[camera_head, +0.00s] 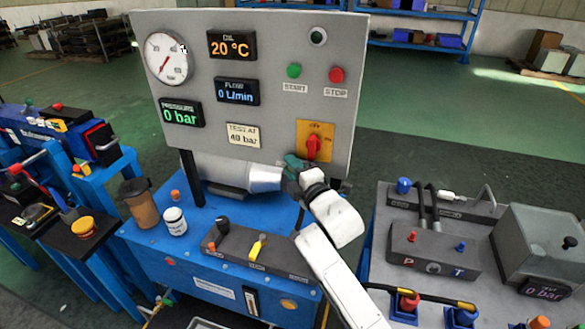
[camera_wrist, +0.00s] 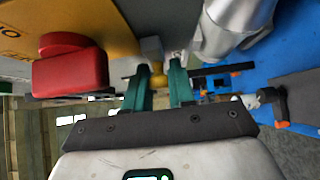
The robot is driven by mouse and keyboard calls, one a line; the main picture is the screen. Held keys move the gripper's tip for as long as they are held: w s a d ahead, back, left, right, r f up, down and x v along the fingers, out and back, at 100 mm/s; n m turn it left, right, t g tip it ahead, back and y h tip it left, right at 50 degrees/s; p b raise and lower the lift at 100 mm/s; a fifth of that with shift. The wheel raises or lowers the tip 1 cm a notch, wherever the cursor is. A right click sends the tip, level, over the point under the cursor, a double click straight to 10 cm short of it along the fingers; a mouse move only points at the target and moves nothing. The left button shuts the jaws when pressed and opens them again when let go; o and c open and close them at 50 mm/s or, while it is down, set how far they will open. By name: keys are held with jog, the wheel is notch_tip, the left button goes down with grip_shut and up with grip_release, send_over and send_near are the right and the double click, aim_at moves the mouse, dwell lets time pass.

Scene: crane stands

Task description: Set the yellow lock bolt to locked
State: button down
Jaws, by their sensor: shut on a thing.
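The yellow lock bolt (camera_wrist: 158,79) shows in the wrist view as a small yellow knob under a grey block (camera_wrist: 151,48), beside the red rotary switch (camera_wrist: 70,70). My gripper (camera_wrist: 162,72) has its green fingers on either side of the bolt and is shut on it. In the head view my gripper (camera_head: 295,166) is at the lower edge of the grey panel, just below and left of the red switch handle (camera_head: 313,148) on its yellow plate (camera_head: 327,129). There the bolt is hidden behind the gripper. I cannot tell its locked or unlocked position.
The panel (camera_head: 275,90) carries a pressure gauge (camera_head: 168,59), displays and green and red buttons. A metal cylinder (camera_head: 266,178) lies close left of my gripper. Below is a dark block with a yellow lever (camera_head: 257,247). A grey bench (camera_head: 375,262) stands to the right.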

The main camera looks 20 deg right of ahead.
jog(key=c, duration=1)
grip_release()
jog(key=shift+s+d, duration=0.1)
jog(key=shift+d, duration=0.05)
jog(key=shift+s+d+f, duration=0.1)
jog(key=shift+s+d, duration=0.2)
jog(key=shift+s, duration=1.5)
jog(key=shift+s+d+r, duration=0.1)
jog(key=shift+s+d, duration=0.15)
jog(key=shift+s, duration=1.5)
jog(key=shift+s+d+f, duration=0.1)
jog(key=shift+s+d, duration=0.2)
jog(key=shift+s, duration=1.5)
